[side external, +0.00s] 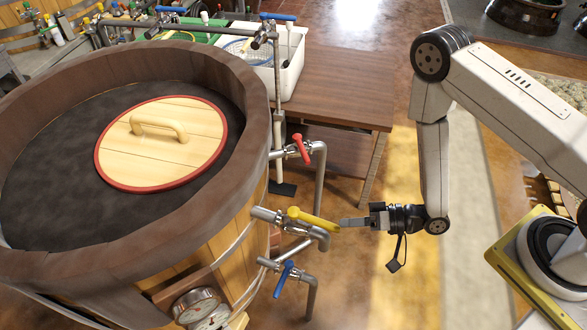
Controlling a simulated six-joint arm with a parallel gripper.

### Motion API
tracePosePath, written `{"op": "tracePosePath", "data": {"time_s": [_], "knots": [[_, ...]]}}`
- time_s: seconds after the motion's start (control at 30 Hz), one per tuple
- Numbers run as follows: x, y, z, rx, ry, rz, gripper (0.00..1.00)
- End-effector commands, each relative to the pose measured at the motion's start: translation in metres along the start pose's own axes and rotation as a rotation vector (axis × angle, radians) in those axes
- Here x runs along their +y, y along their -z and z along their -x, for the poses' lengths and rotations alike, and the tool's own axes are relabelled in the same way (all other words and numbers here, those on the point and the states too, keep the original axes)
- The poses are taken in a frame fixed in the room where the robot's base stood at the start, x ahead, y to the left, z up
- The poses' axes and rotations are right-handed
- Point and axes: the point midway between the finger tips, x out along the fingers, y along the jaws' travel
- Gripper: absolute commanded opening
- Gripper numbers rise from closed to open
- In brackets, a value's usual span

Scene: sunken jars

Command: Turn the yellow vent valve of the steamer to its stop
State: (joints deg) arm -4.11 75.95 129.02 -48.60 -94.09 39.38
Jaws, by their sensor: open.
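The yellow vent valve (313,217) sits on a metal pipe at the right side of the large wooden steamer (215,202). Its yellow lever points to the right and slightly down. My gripper (350,222) is at the lever's right end, its fingers pointing left toward it. The gripper is open. The fingertips are very near the lever's tip; I cannot tell whether they touch it or lie around it.
A red-handled valve (301,148) is above the yellow one and a blue-handled valve (283,279) below, both on pipes close by. A brown wooden table (335,85) with a white bin (290,62) stands behind. Pressure gauges (197,307) are on the steamer's front.

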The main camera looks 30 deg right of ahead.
Motion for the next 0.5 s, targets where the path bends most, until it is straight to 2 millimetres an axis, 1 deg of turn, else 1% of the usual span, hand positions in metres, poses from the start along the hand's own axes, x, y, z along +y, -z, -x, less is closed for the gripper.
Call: {"op": "tracePosePath", "data": {"time_s": [0.3,0.5], "knots": [[-0.001,-0.001,-0.032,-0.002,0.003,0.002,0.66],[-0.001,0.000,-0.051,-0.001,0.002,0.002,0.66]]}}
